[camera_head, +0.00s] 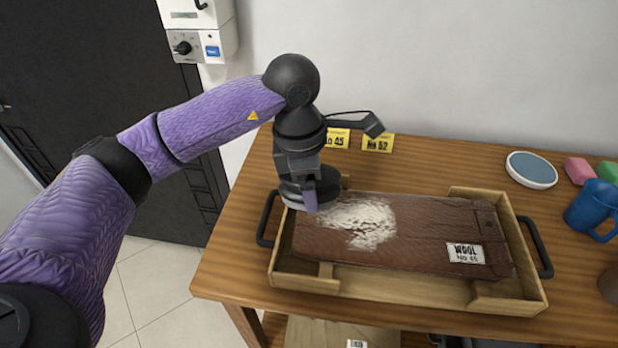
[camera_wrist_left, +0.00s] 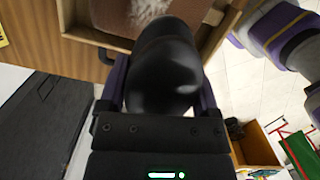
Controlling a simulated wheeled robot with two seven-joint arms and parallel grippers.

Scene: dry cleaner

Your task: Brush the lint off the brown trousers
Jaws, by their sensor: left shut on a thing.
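The brown trousers (camera_head: 420,235) lie folded flat in a wooden tray (camera_head: 400,287), with a white "WOOL" label at their right end. A pale patch of lint (camera_head: 362,220) covers their left part; some also shows at the top of the left wrist view (camera_wrist_left: 150,8). My left gripper (camera_head: 305,190) is shut on a black rounded object (camera_wrist_left: 165,70), seemingly the brush, at the trousers' left end. Its underside is hidden, so I cannot tell whether it touches the cloth. My right gripper is not in view.
The tray has black side handles (camera_head: 536,247) and stands on a wooden table (camera_head: 440,165). Yellow number tags (camera_head: 378,143) lie behind it. A blue-topped dish (camera_head: 531,169), a pink block (camera_head: 579,170) and a blue mug (camera_head: 594,208) are at the right.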

